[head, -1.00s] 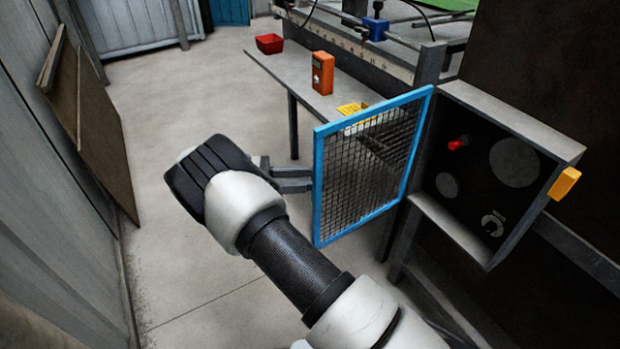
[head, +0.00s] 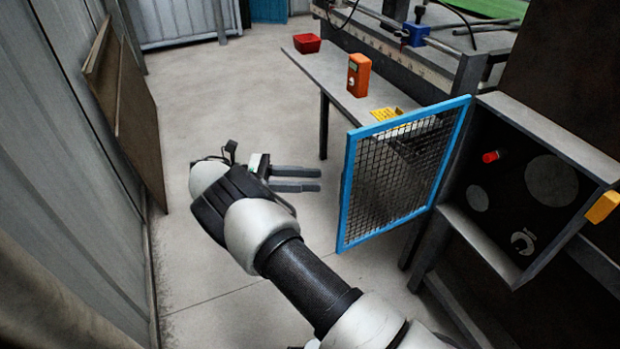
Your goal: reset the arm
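My gripper (head: 318,180) is in the head view, left of the blue-framed mesh door. Its two grey fingers point right, with a narrow gap between them and nothing held. The fingertips are apart from the door frame in the picture. My arm comes up from the lower right, bent at the black and white wrist.
The blue-framed mesh door (head: 400,175) stands swung open from a dark box (head: 525,190) with a red knob (head: 491,156). A grey shelf (head: 330,72) carries a red bin (head: 307,43) and an orange device (head: 359,75). Brown boards (head: 138,125) lean at the left wall. Floor between is clear.

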